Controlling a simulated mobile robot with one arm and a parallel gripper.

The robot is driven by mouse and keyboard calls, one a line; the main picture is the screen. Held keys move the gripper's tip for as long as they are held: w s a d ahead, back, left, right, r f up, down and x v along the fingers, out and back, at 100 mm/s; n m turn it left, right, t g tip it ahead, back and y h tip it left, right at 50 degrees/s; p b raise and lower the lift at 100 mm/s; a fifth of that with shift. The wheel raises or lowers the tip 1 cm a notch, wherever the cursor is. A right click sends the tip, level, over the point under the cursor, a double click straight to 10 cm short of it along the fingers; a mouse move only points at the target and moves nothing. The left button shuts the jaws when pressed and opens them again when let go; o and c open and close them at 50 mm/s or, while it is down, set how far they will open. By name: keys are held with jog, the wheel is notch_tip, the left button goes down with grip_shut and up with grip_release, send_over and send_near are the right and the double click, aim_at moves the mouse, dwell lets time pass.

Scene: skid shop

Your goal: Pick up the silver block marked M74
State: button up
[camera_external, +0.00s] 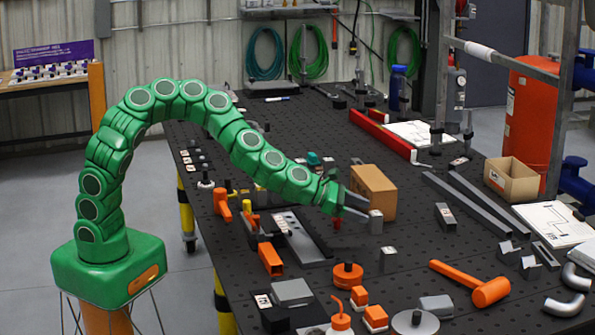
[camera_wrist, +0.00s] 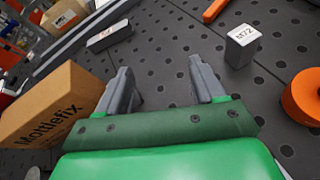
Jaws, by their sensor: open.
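No marking M74 can be read in either view. A silver-grey block (camera_wrist: 243,45) marked M72 stands ahead and right of my gripper in the wrist view; it appears to be the small block (camera_external: 388,261) in the external view. A long grey block (camera_wrist: 110,36) with a small label I cannot read lies ahead and left; it appears to be the labelled block (camera_external: 446,217) in the external view. My gripper (camera_wrist: 170,80) is open, with nothing between its fingers, above the dark perforated table; it also shows in the external view (camera_external: 362,207).
A cardboard box (camera_wrist: 50,108) marked Mottlefix stands close to the left finger. An orange round part (camera_wrist: 303,97) is on the right. An orange mallet (camera_external: 478,286) and dark bars (camera_external: 490,200) lie farther right. Table (camera_external: 415,240) between them is partly clear.

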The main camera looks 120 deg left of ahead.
aim_at(381, 219)
jog(key=s+a+f+n+y, duration=0.1)
jog(key=a, duration=0.1)
jog(key=s+a+f+n+g+y, duration=0.1)
jog(key=a+f+n, duration=0.1)
jog(key=a, duration=0.1)
jog(key=s+a+f+n+g+y, duration=0.1)
jog(key=a+f+n, duration=0.1)
jog(key=a, duration=0.1)
jog(key=shift+a+f, duration=0.2)
jog(key=shift+a, duration=0.05)
jog(key=shift+x, duration=3.75)
jog(key=shift+w+d, duration=0.1)
jog(key=c, duration=1.2)
